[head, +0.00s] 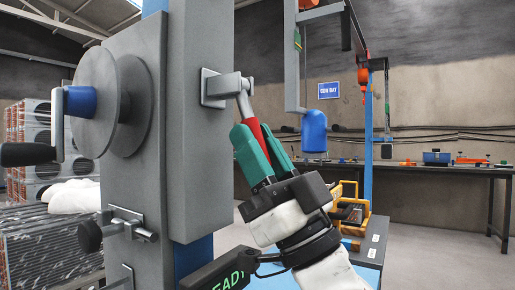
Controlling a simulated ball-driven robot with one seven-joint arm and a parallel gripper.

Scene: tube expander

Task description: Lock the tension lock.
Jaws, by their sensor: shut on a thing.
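The tension lock appears to be the lever with a red handle (261,134) on the right side of the grey column (200,150). Its grey pivot block (222,88) is fixed to the column, and the lever slopes down and to the right from it. My gripper (258,140) comes from below with green fingers on both sides of the red handle, shut on it. The fingers hide much of the handle.
A crank wheel (95,103) with a black handle and a small clamp with a black knob (90,236) are on the column's left part. A blue cylinder (314,130) hangs to the right. A workbench (450,170) with tools stands behind.

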